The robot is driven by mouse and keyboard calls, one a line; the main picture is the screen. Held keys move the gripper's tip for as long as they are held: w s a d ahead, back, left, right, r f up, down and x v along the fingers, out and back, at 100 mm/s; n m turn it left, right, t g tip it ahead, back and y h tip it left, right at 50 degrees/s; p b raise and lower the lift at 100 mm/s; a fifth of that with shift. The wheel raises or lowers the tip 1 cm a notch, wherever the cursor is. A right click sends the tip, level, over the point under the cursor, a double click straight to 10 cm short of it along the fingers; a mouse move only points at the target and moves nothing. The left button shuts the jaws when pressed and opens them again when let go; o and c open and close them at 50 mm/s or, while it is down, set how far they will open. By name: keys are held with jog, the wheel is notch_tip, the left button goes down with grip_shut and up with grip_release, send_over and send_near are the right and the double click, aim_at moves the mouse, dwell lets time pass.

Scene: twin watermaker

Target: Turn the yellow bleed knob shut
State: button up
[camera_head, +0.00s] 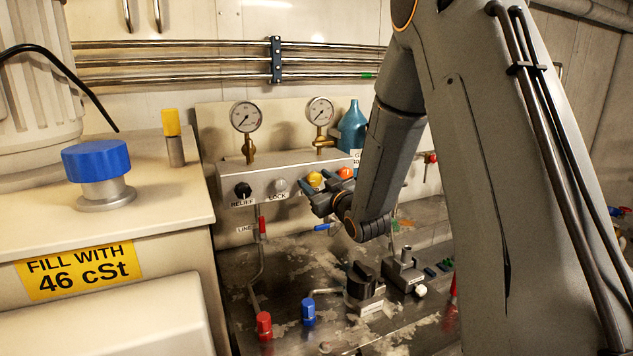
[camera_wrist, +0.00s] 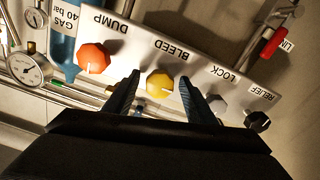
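The yellow bleed knob (camera_wrist: 160,85) sits on the metal manifold block (camera_wrist: 200,60), under the label BLEED, in the upside-down wrist view. It has a small white pointer line. In the head view the yellow knob (camera_head: 315,179) shows just above my gripper (camera_head: 318,193), partly crowded by it. In the wrist view the two blue fingers of my gripper (camera_wrist: 158,93) are apart, one on each side of the yellow knob, with gaps visible between. I cannot tell whether the fingertips reach around the knob or stay in front of it.
An orange DUMP knob (camera_wrist: 94,58) and a grey LOCK knob (camera_wrist: 217,104) flank the yellow one. A black RELIEF knob (camera_head: 243,190) is at the block's left end. Two gauges (camera_head: 245,117) stand above, with a blue bottle (camera_head: 353,128) behind. Valves (camera_head: 364,283) stand below.

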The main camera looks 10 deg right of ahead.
jog(key=c, duration=1)
jog(key=shift+m, duration=0.3)
jog(key=m+b, duration=0.1)
jog(key=m, duration=0.2)
jog(key=shift+m, duration=0.3)
jog(key=m+b, duration=0.1)
jog(key=m, duration=1.2)
jog(key=shift+m, duration=0.3)
